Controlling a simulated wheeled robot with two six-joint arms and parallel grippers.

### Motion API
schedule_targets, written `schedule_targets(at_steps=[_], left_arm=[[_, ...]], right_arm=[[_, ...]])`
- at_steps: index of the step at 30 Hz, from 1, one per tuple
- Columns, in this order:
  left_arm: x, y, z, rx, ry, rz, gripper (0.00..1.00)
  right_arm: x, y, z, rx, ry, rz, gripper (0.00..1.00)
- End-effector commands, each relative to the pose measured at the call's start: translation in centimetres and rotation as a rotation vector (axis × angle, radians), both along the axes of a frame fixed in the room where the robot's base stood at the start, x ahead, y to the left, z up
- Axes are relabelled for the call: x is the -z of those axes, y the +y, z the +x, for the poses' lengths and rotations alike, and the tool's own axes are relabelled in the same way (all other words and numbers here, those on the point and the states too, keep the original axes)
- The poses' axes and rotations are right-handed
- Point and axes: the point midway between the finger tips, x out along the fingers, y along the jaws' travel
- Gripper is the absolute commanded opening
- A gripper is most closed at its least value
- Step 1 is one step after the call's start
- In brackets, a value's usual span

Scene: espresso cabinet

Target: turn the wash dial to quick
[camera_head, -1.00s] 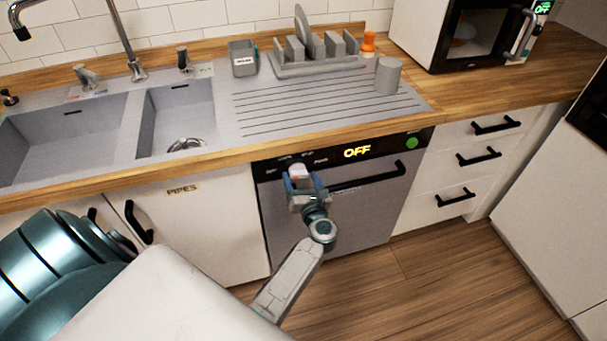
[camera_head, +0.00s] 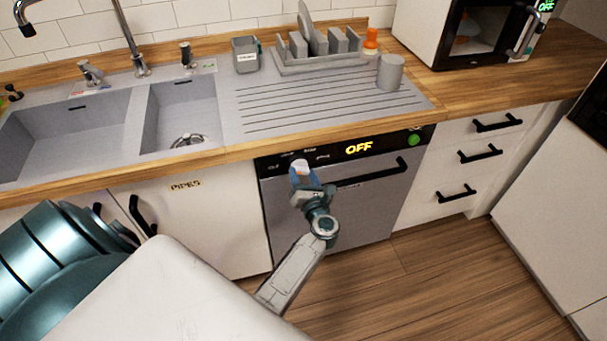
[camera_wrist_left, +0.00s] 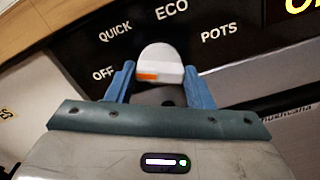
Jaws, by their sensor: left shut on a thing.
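The wash dial (camera_wrist_left: 160,62) is a pale knob with an orange mark on its lower left side, toward the OFF label (camera_wrist_left: 103,74). The QUICK (camera_wrist_left: 115,32), ECO (camera_wrist_left: 171,9) and POTS (camera_wrist_left: 219,32) labels sit around it on the black panel. My left gripper (camera_head: 303,178) is at the panel's left part, its blue fingers on either side of the dial, shut on it. The dial also shows in the head view (camera_head: 300,166), partly covered by the fingers. The dishwasher display (camera_head: 358,147) reads OFF in yellow. My right gripper is not in view.
The dishwasher handle (camera_head: 372,173) runs just right of my left gripper. A green button (camera_head: 414,140) is at the panel's right end. The wooden counter edge (camera_head: 340,132) overhangs above. The floor in front is clear.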

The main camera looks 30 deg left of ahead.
Motion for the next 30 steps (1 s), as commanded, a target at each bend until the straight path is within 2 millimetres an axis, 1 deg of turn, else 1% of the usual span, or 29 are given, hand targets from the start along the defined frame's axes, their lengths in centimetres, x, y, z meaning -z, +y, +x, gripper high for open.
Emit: schedule_targets(at_steps=[1, 6, 15, 18, 24, 30], left_arm=[[-0.3, 0.0, 0.0, 0.0, 0.03, 0.026, 0.24], [-0.3, 0.0, 0.1, 0.001, 0.148, 0.126, 0.24], [-0.3, 0.0, 0.1, 0.0, 0.339, 0.291, 0.24], [-0.2, 0.0, 0.1, 0.001, 0.392, 0.334, 0.24], [-0.1, 0.0, 0.1, 0.0, 0.468, 0.4, 0.24], [0.0, 0.0, 0.1, 0.0, 0.507, 0.433, 0.24]], right_arm=[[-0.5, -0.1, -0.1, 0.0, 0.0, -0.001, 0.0], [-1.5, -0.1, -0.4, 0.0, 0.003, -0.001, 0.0], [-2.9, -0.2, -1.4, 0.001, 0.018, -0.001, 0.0], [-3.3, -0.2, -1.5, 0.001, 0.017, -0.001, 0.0], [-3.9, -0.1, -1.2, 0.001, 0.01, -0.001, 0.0], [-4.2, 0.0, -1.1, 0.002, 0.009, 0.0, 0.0]])
